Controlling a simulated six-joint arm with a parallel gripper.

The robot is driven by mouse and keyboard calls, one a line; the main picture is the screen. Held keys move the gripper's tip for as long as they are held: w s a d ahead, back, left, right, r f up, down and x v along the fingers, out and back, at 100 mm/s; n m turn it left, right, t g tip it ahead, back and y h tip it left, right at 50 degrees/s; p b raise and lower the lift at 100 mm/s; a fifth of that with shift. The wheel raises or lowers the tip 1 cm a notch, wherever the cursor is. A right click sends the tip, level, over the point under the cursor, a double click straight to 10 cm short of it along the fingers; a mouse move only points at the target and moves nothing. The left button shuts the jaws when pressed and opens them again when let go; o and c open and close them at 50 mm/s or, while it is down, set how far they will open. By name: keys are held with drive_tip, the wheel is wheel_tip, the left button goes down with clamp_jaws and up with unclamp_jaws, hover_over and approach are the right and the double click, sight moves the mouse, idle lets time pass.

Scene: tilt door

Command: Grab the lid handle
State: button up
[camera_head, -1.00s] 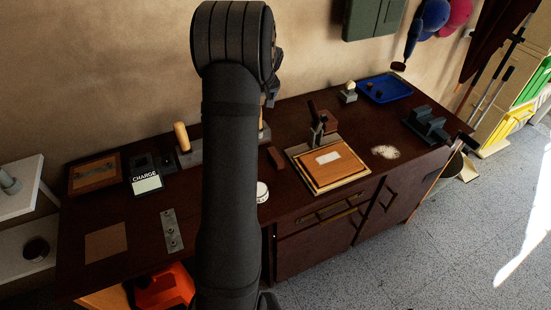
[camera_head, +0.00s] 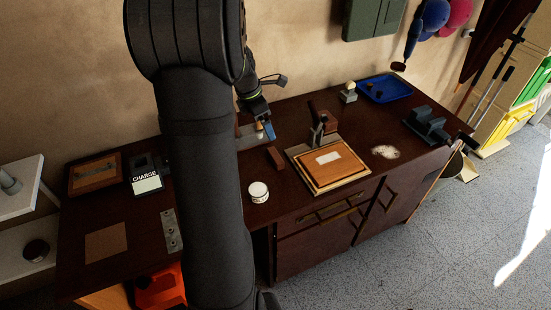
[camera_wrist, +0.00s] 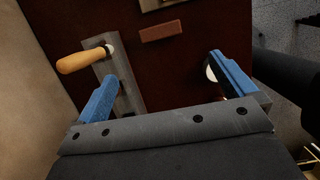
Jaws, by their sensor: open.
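My gripper (camera_head: 265,129) is open with blue fingers, above the back middle of the dark bench in the head view. In the wrist view the gripper (camera_wrist: 165,82) shows nothing between its fingers. A wooden handle (camera_wrist: 85,59) on a grey metal plate (camera_wrist: 122,75) lies beyond the left finger, apart from it. At the left of the head view, a flat wooden box (camera_head: 95,176) has a dark bar across its top; I cannot tell whether this is the lid handle. My arm hides part of the bench.
A white jar (camera_head: 258,191) stands near the bench's front edge. A small brown block (camera_head: 275,157) and a wooden board (camera_head: 330,172) with an upright clamp are right of it. A blue tray (camera_head: 385,90) and a dark stepped block (camera_head: 428,125) stand farther right.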

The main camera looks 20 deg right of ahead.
hover_over(275, 155)
drive_tip(key=a, duration=0.1)
wheel_tip(275, 155, down, 12)
drive_tip(key=shift+s+a+r, duration=0.1)
drive_tip(key=shift+r, duration=0.05)
drive_tip(key=shift+x, duration=2.6)
drive_tip(key=shift+a, duration=0.15)
drive_tip(key=c, duration=0.9)
